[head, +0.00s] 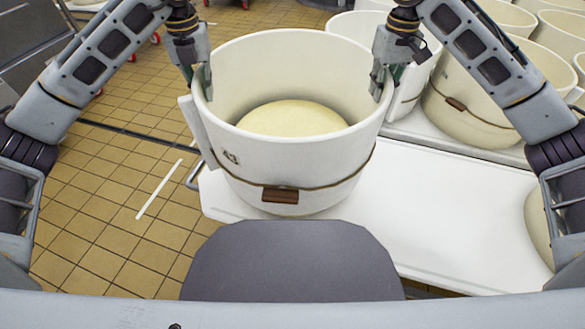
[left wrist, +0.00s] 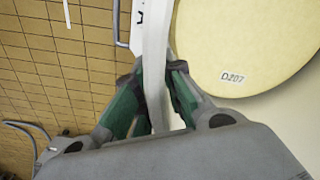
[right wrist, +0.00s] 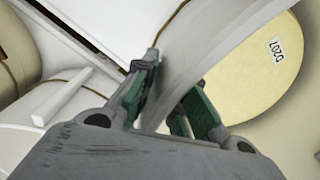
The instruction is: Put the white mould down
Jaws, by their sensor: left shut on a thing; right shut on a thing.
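The white mould (head: 300,165) is a large round tub with a cord and a brown wooden block (head: 280,195) around its outside. The mould is upright over the left end of a white table (head: 440,215). I cannot tell whether its base touches the table.
More white moulds (head: 480,95) stand close together at the back right. The white table is bare to the right of the mould, with another pale rounded thing (head: 538,228) at its right edge. Tiled floor (head: 110,200) lies to the left.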

